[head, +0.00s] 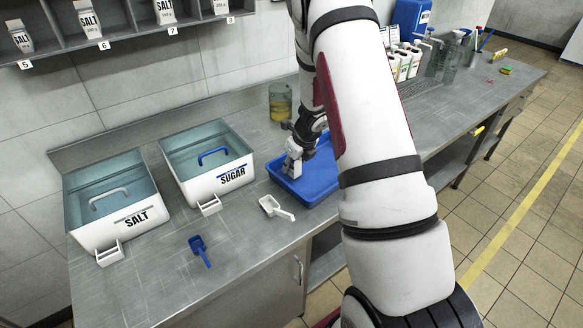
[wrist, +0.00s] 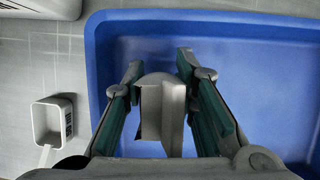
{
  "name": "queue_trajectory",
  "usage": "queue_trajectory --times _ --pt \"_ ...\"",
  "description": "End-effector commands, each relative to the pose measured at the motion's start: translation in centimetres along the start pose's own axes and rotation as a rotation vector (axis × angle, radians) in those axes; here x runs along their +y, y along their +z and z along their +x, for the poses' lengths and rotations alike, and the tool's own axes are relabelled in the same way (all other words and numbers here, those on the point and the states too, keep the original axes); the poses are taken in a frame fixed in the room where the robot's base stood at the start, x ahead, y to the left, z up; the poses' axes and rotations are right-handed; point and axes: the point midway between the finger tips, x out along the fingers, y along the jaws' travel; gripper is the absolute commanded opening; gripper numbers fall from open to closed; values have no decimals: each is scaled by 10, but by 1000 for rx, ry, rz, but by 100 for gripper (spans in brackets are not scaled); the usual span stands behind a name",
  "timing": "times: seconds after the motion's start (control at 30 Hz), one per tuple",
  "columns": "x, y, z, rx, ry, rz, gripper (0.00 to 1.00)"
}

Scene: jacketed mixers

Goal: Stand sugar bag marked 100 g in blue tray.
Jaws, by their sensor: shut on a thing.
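The blue tray (head: 316,190) stands on the steel bench to the right of the sugar bin, partly hidden by my arm. My gripper (head: 293,163) is over its left part, pointing down. In the wrist view my gripper (wrist: 160,85) is shut on a pale grey-white bag (wrist: 162,118), which is upright between the fingers. The bag is inside the outline of the blue tray (wrist: 97,75). Its label does not show, so I cannot read a weight. I cannot tell whether its base touches the tray floor.
The sugar bin (head: 222,180) and salt bin (head: 122,225) stand to the left. A white scoop (head: 274,207) lies by the tray's left front, and a blue scoop (head: 200,249) lies nearer the front. A glass container (head: 280,103) stands behind the tray. Salt bags (head: 88,20) fill shelf slots above.

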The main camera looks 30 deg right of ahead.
Motion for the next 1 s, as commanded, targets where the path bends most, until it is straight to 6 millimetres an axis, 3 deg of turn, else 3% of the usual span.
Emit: queue_trajectory --times 0.13,0.53,0.57,0.63,1.0 --pt "0 -6 13 0 1 1 0" --pt "0 -6 17 -1 0 1 0" --pt "0 -6 17 0 0 1 30" --pt "0 -6 16 0 0 0 46" --pt "0 -6 14 0 0 -1 46"
